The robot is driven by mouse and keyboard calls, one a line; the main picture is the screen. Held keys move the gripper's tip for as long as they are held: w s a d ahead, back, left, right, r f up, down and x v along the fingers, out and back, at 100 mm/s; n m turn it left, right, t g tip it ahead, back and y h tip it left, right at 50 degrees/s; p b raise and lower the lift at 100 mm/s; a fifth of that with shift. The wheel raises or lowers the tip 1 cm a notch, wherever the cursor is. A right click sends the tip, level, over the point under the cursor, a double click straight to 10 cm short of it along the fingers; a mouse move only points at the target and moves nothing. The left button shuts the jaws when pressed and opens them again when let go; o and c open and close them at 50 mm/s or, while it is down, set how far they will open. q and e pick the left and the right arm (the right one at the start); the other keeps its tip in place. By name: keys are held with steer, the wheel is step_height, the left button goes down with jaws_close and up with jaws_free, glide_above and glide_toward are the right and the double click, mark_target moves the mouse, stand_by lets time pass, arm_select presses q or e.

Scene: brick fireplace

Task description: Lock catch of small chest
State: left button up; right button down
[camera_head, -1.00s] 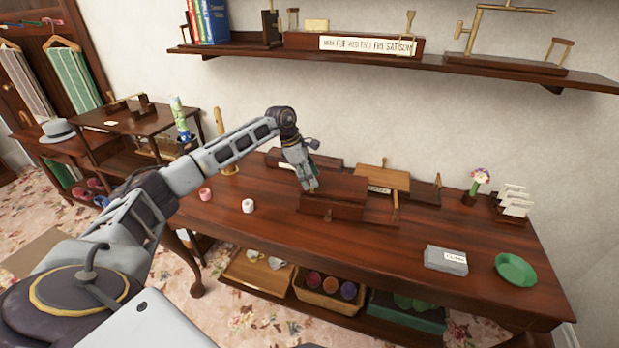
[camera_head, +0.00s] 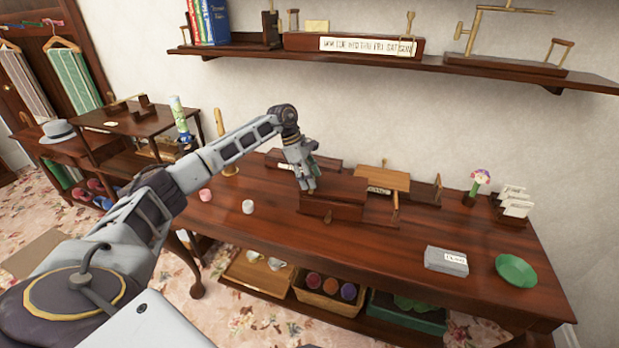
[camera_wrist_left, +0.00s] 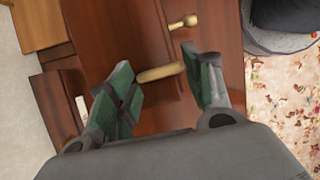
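The small chest (camera_head: 333,208) is a dark reddish-brown wooden box, lid down, on the table. A small light-brown catch (camera_head: 327,218) shows low on its front in the head view. My left gripper (camera_head: 307,186) hangs at the chest's left end, pointing down. In the left wrist view my left gripper (camera_wrist_left: 163,86) is open, its green-padded fingers apart. A pale wooden peg (camera_wrist_left: 160,73) lies across the gap between them; no grip on it shows. A knobbed wooden piece (camera_wrist_left: 183,21) sits beyond it on the dark wood. My right gripper is not in view.
Behind the chest stand a small wooden stand (camera_head: 383,179) and other low wooden pieces. A grey box (camera_head: 446,261) and a green plate (camera_head: 516,270) are to the right. The table front is clear.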

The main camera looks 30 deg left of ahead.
arm_select(q)
steer(key=o, duration=0.4)
steer(key=shift+c, duration=0.2)
steer(key=shift+s+a+r, duration=0.1)
steer(key=shift+a+r, duration=0.15)
steer(key=shift+r, duration=0.45)
steer(key=v, duration=1)
steer(key=shift+r, duration=0.3)
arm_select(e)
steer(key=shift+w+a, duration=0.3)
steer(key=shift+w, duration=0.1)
arm_select(q)
steer(key=shift+f, duration=0.1)
